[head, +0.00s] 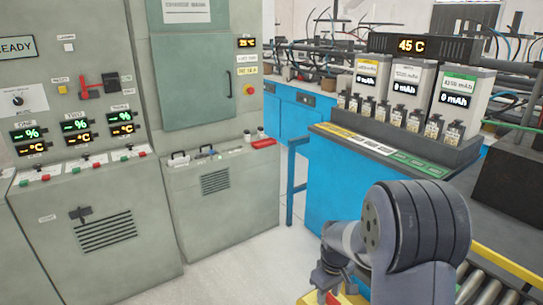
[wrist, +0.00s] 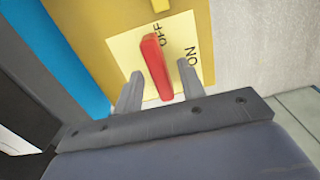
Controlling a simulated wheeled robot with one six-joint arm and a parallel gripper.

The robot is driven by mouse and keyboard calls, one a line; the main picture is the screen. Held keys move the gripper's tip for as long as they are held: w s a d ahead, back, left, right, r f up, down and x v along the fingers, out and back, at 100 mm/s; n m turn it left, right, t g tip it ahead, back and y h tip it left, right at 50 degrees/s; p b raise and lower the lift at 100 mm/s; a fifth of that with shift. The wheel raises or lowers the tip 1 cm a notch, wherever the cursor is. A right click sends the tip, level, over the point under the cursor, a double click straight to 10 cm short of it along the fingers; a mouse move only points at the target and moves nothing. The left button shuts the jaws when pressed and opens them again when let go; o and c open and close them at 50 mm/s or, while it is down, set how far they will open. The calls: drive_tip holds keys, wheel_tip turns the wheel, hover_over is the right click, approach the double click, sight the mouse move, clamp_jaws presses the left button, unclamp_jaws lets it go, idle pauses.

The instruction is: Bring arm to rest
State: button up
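My gripper (wrist: 160,86) is open in the wrist view, its two grey fingers apart. A red lever (wrist: 155,65) on a yellow box (wrist: 90,20) lies between the fingers, with gaps on both sides. A pale label behind the lever reads OFF and ON; the lever's upper end is beside OFF. In the head view my arm is bent low at the lower right, its gripper end (head: 327,281) over a partly hidden yellow object at the bottom edge.
A blue bench (head: 345,190) carries battery modules (head: 405,85) under a 45 C display (head: 411,46). A roller conveyor (head: 488,287) lies right of my arm. Grey control cabinets (head: 100,200) stand left. The floor (head: 235,270) between is clear.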

drive_tip(key=shift+r, duration=0.1)
idle(0.4)
wheel_tip(320, 180, up, 11)
wheel_tip(320, 180, down, 11)
drive_tip(key=shift+r, duration=0.1)
drive_tip(key=shift+f, duration=0.2)
drive_tip(key=m, duration=0.9)
drive_tip(key=shift+p, duration=0.35)
